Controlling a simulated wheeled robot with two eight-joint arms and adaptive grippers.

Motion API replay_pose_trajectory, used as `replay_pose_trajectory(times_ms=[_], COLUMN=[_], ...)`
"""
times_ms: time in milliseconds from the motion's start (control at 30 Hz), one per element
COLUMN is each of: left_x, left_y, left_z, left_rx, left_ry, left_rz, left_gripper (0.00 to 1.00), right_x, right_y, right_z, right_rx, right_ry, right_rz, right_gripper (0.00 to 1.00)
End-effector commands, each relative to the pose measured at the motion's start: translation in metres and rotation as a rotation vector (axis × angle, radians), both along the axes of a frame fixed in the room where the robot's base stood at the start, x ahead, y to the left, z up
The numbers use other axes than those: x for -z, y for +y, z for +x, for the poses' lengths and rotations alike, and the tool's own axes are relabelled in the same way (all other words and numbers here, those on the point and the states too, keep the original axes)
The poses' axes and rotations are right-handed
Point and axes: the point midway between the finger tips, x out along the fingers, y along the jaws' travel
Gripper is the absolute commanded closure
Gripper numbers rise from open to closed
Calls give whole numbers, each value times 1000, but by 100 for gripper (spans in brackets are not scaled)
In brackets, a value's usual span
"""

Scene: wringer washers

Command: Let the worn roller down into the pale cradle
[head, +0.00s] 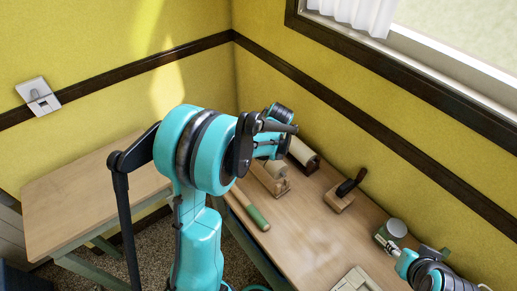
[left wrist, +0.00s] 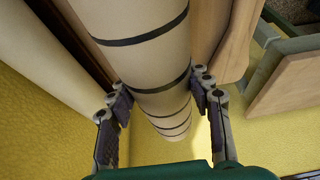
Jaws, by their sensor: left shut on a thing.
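The worn roller (left wrist: 145,60), cream with dark bands around it, runs lengthwise through the left wrist view. My left gripper (left wrist: 158,95) is shut on it, one finger on each side. Pale wood of the cradle (left wrist: 236,40) shows close beside the roller. I cannot tell whether the roller touches it. In the head view the pale cradle (head: 276,184) stands on the bench behind my left arm, which hides the left fingers and much of the roller. My right gripper (head: 388,246) is at the lower right by a grey jar; its fingers are too small to read.
A darker cradle with another cream roller (head: 302,153) stands close beside, near the wall. A wooden block with a black handle (head: 345,192) and the grey jar (head: 397,228) stand to the right. The bench middle (head: 305,235) is clear.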

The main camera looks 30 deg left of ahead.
Motion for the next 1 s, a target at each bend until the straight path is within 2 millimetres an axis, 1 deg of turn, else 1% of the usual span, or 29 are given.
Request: replay_pose_trajectory(times_ms=[367, 767, 1000], left_x=[5, 4, 11], left_y=[0, 0, 0], left_z=[0, 0, 0], left_rx=[0, 0, 0], left_ry=[0, 0, 0], left_rz=[1, 1, 1], left_gripper=[100, 100, 100], right_x=[5, 5, 11], right_y=[0, 0, 0], right_z=[0, 0, 0], right_rx=[0, 0, 0], right_ry=[0, 0, 0], right_rz=[0, 0, 0], right_gripper=[57, 57, 57])
